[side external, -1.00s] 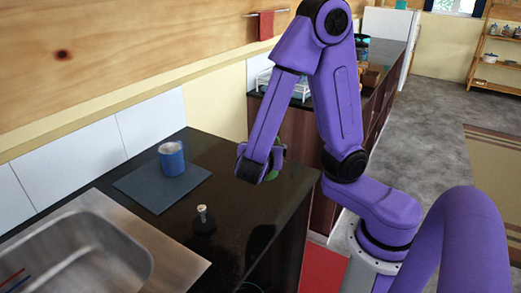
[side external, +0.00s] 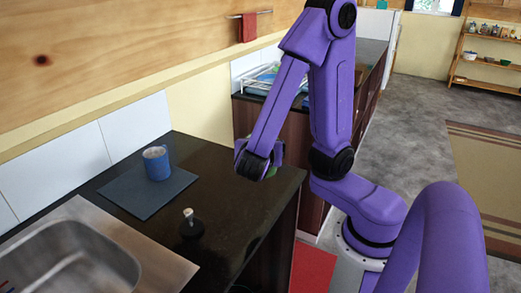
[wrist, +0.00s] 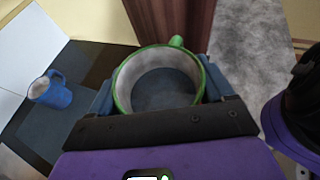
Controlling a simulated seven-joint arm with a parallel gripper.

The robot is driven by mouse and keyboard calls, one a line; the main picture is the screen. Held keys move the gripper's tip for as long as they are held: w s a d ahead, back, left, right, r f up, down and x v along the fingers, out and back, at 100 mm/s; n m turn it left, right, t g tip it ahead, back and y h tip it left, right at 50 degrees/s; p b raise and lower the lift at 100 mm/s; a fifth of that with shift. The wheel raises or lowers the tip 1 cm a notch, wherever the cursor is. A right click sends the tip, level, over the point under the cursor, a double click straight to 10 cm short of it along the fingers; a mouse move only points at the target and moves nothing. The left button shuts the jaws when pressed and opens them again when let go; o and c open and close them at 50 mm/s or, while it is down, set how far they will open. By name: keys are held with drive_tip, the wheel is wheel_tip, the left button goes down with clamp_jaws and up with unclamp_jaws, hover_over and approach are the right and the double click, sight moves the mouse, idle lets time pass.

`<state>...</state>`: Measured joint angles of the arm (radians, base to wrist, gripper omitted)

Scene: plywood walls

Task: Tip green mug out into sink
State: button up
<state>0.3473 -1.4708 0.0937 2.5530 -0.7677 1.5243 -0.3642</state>
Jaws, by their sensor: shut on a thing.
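The green mug (wrist: 158,85) is held between my gripper's fingers (wrist: 160,98). In the wrist view I look into its open top; the inside is pale with a dark grey-blue bottom, and its handle points away. In the side external view my gripper (side external: 260,162) is above the right part of the dark counter, with only a bit of the green mug (side external: 272,170) showing behind it. The metal sink (side external: 72,265) is at the lower left, well left of my gripper and partly cut off by the frame.
A blue mug (side external: 157,163) stands on a dark mat (side external: 145,193) between my gripper and the sink; it also shows in the wrist view (wrist: 50,92). A small dark object with a light top (side external: 190,225) stands nearer the front. A dish rack (side external: 270,80) is behind.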

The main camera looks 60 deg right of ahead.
drive_tip(key=shift+r, duration=2.45)
drive_tip(key=w+a+f+n+t+y, duration=0.1)
drive_tip(key=w+f+n+t+y, duration=0.1)
drive_tip(key=w, duration=0.5)
drive_tip(key=w+a+f+n+t+y, duration=0.2)
drive_tip(key=w+n+t+y, duration=0.3)
drive_tip(key=w+n, duration=0.3)
drive_tip(key=shift+w+f+t+y, duration=0.2)
drive_tip(key=shift+f+t+y, duration=0.1)
drive_tip(key=shift+f+y, duration=0.55)
